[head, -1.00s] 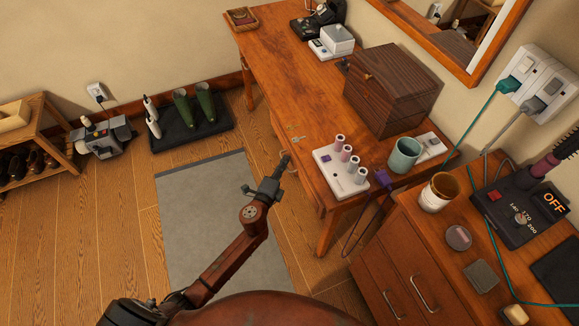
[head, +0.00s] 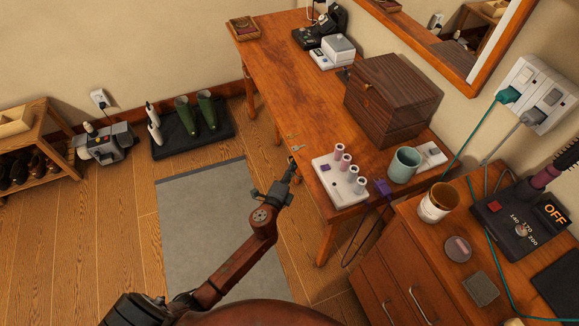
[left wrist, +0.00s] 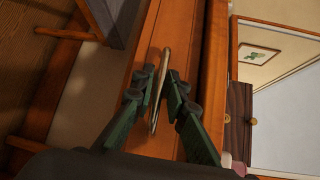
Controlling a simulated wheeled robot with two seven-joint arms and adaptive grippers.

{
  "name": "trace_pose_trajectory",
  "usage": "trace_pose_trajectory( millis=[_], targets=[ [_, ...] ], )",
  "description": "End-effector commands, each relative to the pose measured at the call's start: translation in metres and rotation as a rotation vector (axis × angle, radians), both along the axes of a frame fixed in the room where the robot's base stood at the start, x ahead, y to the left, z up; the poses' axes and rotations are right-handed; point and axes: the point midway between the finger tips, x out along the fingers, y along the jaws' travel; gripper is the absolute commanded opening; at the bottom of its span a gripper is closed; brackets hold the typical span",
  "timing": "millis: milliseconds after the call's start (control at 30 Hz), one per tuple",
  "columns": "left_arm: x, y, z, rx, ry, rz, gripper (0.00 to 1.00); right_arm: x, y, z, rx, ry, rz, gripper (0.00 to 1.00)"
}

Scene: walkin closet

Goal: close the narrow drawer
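The wooden table (head: 288,92) stands along the wall. In the left wrist view, an orange-brown wooden drawer front (left wrist: 186,58) carries a thin metal bar handle (left wrist: 163,75). How far the drawer stands out is hidden in the head view and unclear in the wrist view. My left gripper (head: 292,163) is at the table's front edge. In the left wrist view, its two dark green fingers (left wrist: 161,82) are apart, one on each side of the handle, with small gaps visible. Whether either finger touches the handle is unclear. My right gripper is not in view.
A spool holder (head: 340,180), a teal mug (head: 404,164) and a dark wooden box (head: 393,98) stand on the table. A cabinet (head: 392,262) with metal handles stands at the right. A grey mat (head: 200,220) lies on the floor.

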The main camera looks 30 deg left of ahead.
Motion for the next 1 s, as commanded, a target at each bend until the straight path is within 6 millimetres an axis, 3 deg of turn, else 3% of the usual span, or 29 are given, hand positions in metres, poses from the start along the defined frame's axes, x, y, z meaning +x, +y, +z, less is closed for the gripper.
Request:
trace_pose_trajectory(
  millis=[33, 233, 500, 700, 1000],
  targets=[
    [0.0, -0.002, 0.0, 0.0, -0.001, -0.003, 0.14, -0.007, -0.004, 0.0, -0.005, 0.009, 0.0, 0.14],
    [-0.019, -0.002, 0.002, -0.001, 0.0, -0.001, 0.14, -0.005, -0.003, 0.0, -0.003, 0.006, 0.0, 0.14],
    [-0.075, -0.004, 0.009, -0.002, 0.002, 0.001, 0.14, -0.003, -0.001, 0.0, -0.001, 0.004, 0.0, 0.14],
    [-0.106, -0.006, 0.014, 0.0, 0.002, 0.0, 0.14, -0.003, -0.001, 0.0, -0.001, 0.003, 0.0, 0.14],
    [-0.119, -0.007, 0.017, 0.0, 0.0, 0.0, 0.14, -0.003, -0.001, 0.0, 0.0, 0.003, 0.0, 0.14]
  ],
)
